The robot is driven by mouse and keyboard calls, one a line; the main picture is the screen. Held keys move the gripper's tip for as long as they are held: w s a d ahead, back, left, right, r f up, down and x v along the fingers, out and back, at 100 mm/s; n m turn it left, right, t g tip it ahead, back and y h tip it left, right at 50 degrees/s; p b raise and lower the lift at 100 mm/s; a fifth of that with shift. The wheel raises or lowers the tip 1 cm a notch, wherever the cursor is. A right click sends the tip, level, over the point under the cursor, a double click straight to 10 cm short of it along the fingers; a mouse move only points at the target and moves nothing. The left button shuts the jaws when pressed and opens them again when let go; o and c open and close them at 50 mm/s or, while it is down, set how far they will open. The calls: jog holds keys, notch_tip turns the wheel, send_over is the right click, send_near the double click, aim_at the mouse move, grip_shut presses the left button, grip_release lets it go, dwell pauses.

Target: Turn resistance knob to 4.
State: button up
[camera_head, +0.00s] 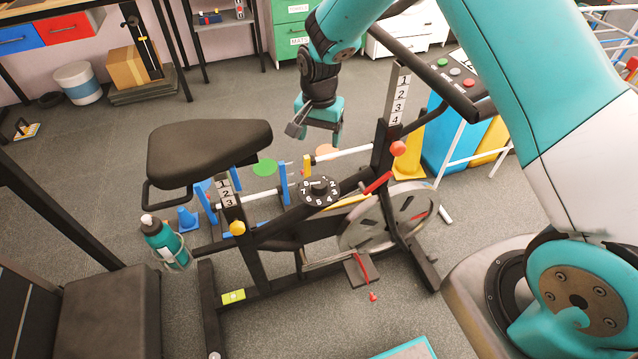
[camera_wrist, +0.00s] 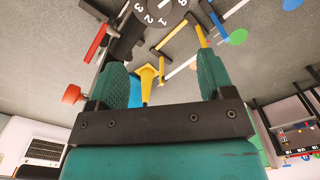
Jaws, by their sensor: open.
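The resistance knob (camera_head: 319,188) is a round black dial with white digits around it, on the frame of a black exercise bike between the seat and the handlebar post. Its pointer setting is too small to tell. My gripper (camera_head: 317,130) is teal and black, open and empty, with its fingers pointing down. In the head view it appears above the knob, apart from it. In the wrist view the knob (camera_wrist: 166,8) is cut off by the top edge, with digits 1, 2 and 3 visible. It lies beyond the two open fingers (camera_wrist: 163,65).
The black seat (camera_head: 208,150) is left of the knob. The numbered handlebar post (camera_head: 399,95) and an orange-red ball knob (camera_head: 398,148) are to its right. A yellow knob (camera_head: 237,228) is on the seat post. A green bottle (camera_head: 168,244) hangs at the left.

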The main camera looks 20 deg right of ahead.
aim_at(319, 182)
notch_tip(319, 182, down, 17)
jog(key=shift+f+p, duration=0.1)
jog(key=shift+p, duration=0.5)
jog(key=c, duration=0.9)
